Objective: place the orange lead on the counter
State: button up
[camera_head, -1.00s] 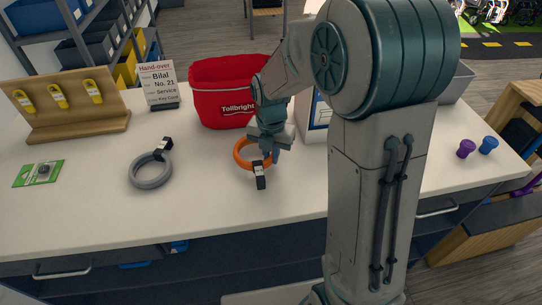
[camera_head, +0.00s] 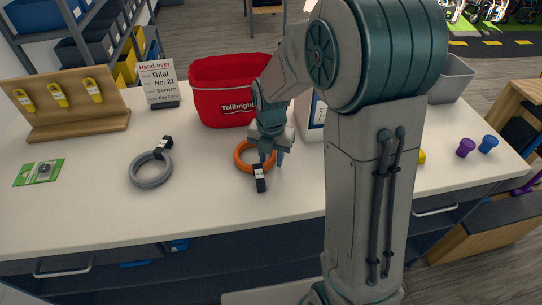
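The orange lead (camera_head: 241,162) is a coiled ring with a dark, white-labelled end that points to the front. It appears to lie on the white counter (camera_head: 215,215), in front of the red bag. My gripper (camera_head: 271,158) points down over the right side of the ring. Its fingers overlap the ring's right part in the picture. I cannot tell whether they touch it or how far apart they are. My arm hides part of the counter to the right.
A grey coiled lead (camera_head: 150,182) lies to the left. A wooden key stand (camera_head: 75,118) and a green card (camera_head: 38,172) are at far left. Purple (camera_head: 466,147) and blue (camera_head: 488,144) pegs stand at right. The front middle counter is clear.

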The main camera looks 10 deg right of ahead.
notch_tip(320, 180, up, 11)
jog(key=s+d+m+t, duration=0.2)
jog(key=s+d+m, duration=0.3)
jog(key=s+m, duration=1.3)
jog(key=shift+d+r+m+t, duration=0.15)
jog(key=shift+r+m+t, duration=0.25)
jog(key=shift+m, duration=5.6)
